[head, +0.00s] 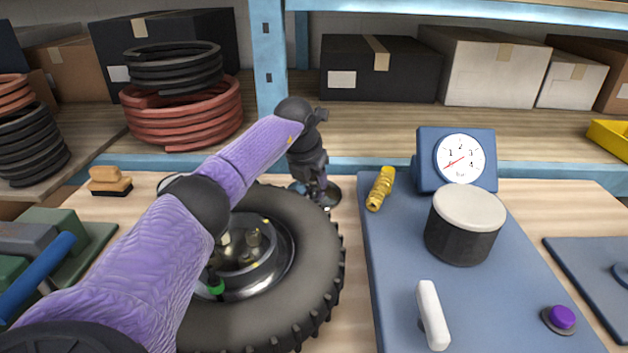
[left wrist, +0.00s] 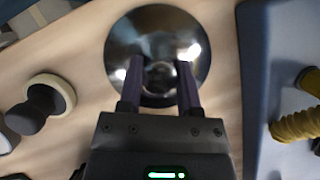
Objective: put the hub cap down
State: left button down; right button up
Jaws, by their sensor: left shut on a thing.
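The hub cap (left wrist: 150,30) is a shiny round metal dish in the left wrist view. In the head view the hub cap (head: 327,195) is partly hidden by my gripper. My left gripper (head: 312,190) is shut on it, with both fingers over its middle in the left wrist view (left wrist: 158,72). The cap is low over the wooden bench, between the wheel and the blue board; I cannot tell whether it touches the wood. The wheel (head: 318,255) lies flat, its hub partly behind my left arm. My right gripper is not in view.
The blue board (head: 400,280) at right holds a yellow fitting (head: 381,188), a gauge (head: 459,159), a drum (head: 465,225) and a white handle (head: 432,315). A dark knob with a cream rim (left wrist: 40,108) lies left of the cap. Bare wood (left wrist: 220,110) shows beside the cap.

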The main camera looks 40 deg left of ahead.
pick_arm(q)
jog(key=shift+c, duration=1.4)
grip_release()
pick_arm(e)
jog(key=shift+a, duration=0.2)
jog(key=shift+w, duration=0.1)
pick_arm(q)
jog(key=shift+r, duration=0.25)
jog(key=p+v, duration=0.3)
jog(key=v, duration=0.8)
jog(key=shift+s+r+p, duration=0.25)
jog(key=shift+s+p, duration=0.05)
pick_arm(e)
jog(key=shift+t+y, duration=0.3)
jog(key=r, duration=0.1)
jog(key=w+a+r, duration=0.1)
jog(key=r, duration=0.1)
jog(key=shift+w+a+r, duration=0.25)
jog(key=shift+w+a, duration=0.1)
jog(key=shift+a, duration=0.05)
